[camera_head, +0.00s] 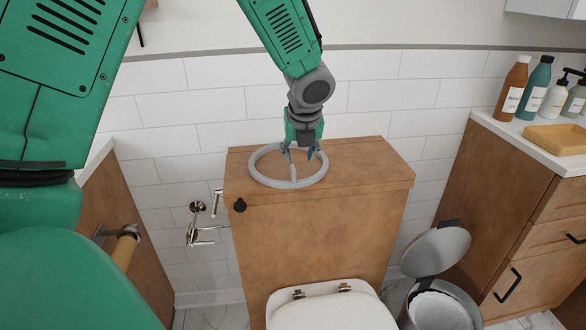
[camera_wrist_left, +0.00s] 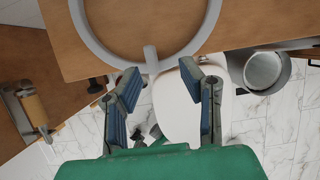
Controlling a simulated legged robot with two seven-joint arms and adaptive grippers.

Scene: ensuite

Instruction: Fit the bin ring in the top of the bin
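The grey bin ring (camera_head: 262,178) lies flat on top of the wooden cistern box (camera_head: 365,160). A short tab stands at its near side. My left gripper (camera_head: 299,154) reaches down from above over the ring, fingers spread and empty. In the left wrist view the ring (camera_wrist_left: 98,45) fills the top, and the open left gripper (camera_wrist_left: 160,72) has its fingertips on either side of the tab, with a gap. The bin (camera_head: 443,312) stands on the floor at lower right, its lid (camera_head: 437,250) raised and a white liner inside. My right gripper is out of view.
A toilet (camera_head: 330,308) stands in front of the cistern box. A wooden vanity (camera_head: 515,205) with bottles (camera_head: 512,88) and a tan tray (camera_head: 556,138) is at right. A toilet roll holder (camera_head: 124,248) and a chrome fitting (camera_head: 203,225) are at left. A tiled wall is behind.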

